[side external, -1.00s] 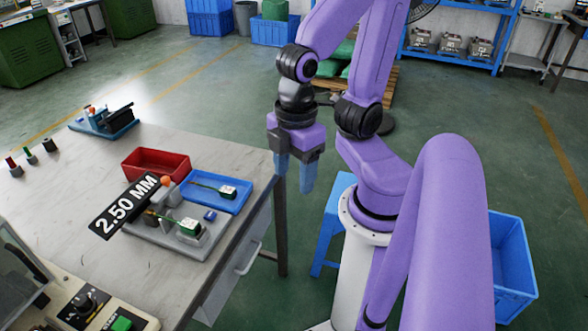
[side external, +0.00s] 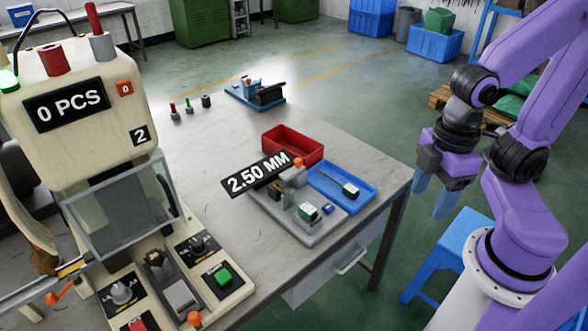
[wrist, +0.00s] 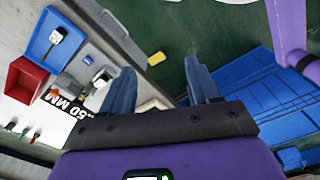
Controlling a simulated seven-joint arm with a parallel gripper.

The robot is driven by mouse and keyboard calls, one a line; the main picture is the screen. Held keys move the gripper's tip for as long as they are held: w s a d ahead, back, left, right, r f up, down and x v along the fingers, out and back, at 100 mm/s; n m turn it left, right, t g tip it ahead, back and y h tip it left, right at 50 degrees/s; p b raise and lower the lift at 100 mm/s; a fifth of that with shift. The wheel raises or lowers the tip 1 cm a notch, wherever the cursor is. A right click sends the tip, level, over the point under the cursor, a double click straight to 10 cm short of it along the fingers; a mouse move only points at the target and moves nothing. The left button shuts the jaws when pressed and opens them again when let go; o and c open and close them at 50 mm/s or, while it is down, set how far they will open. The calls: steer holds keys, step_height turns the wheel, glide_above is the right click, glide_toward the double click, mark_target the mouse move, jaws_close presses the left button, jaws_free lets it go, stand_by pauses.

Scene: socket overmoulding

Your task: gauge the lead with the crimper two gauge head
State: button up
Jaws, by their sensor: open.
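A machine marked 2 (side external: 105,100) stands at the left with a "0 PCS" display and a clear guard. A grey gauge fixture (side external: 325,228) with a "2.50 MM" display (side external: 257,173) and an orange knob sits on the bench. A lead with a green and white end (side external: 306,212) lies on this fixture; it also shows in the wrist view (wrist: 101,80). Another similar lead (side external: 350,190) lies in the blue tray (side external: 325,186). My gripper (side external: 433,194) hangs open and empty beyond the bench's right edge, apart from both leads.
A red bin (side external: 292,146) stands behind the fixture. A blue fixture (side external: 255,93) and several small coloured pieces (side external: 188,105) are at the bench's far end. A blue stool (side external: 462,245) stands below my gripper. The bench middle (side external: 215,160) is clear.

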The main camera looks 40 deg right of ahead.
stand_by(0.3)
steer(key=shift+c, duration=0.8)
steer(key=w+a+r+m, duration=0.2)
steer(key=w+a+m, duration=0.2)
steer(key=w, duration=0.7)
steer(key=m, duration=1.2)
glide_above(298, 159)
step_height(298, 159, down, 3)
step_height(298, 159, down, 17)
steer(key=shift+r, duration=0.2)
